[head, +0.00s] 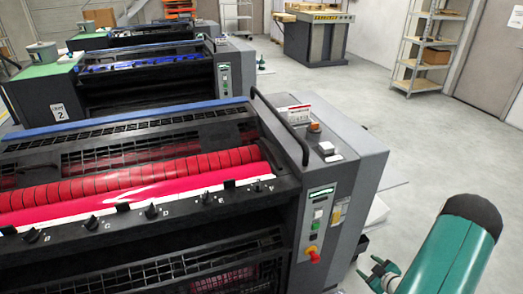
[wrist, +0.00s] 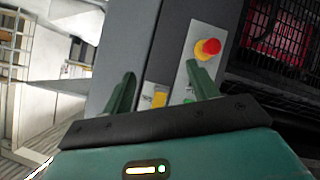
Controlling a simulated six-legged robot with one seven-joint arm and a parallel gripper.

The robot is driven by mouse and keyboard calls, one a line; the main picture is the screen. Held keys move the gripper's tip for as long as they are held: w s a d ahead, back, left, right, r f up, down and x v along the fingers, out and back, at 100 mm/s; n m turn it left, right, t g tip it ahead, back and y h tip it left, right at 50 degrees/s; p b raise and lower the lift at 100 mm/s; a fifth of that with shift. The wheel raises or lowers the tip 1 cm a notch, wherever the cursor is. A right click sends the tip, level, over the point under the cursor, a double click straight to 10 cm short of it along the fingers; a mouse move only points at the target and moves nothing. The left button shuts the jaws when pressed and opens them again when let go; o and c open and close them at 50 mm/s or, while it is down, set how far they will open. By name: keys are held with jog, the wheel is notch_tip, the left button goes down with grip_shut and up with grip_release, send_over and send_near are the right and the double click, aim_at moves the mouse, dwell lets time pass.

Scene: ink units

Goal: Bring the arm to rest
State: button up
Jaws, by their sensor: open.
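My gripper (wrist: 160,90) shows in the wrist view with its two green fingers apart and nothing between them. It faces the side panel of the near ink unit, and the gap between fingers and panel cannot be told exactly. In the head view my gripper (head: 378,272) is low at the right, in front of the near unit's right end. My green arm rises from it to the right, over the floor. The red knob (head: 313,254) on the panel also shows in the wrist view (wrist: 208,48), above the right finger.
The near ink unit (head: 345,165) with red rollers fills the left and middle. A blue-roller unit (head: 150,80) stands behind it. The grey floor (head: 430,145) at the right is clear.

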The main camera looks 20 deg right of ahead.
jog(key=w+a+r+m+g+h, duration=0.15)
jog(key=w+r, duration=0.35)
jog(key=r, duration=0.7)
jog(key=w+a+r+g+h, duration=0.25)
jog(key=w+r, duration=0.35)
jog(key=r, duration=0.5)
jog(key=s+a+r+m, duration=0.3)
jog(key=a+r, duration=1)
jog(key=s+a+r+g+y, duration=0.1)
jog(key=s+a+r, duration=0.3)
jog(key=s+a, duration=0.4)
jog(key=s+a+r+m+g+y, duration=0.1)
jog(key=s+a+r+y, duration=0.2)
jog(key=s+a, duration=0.6)
jog(key=a+r, duration=0.1)
jog(key=a, duration=0.4)
jog(key=shift+s, duration=0.15)
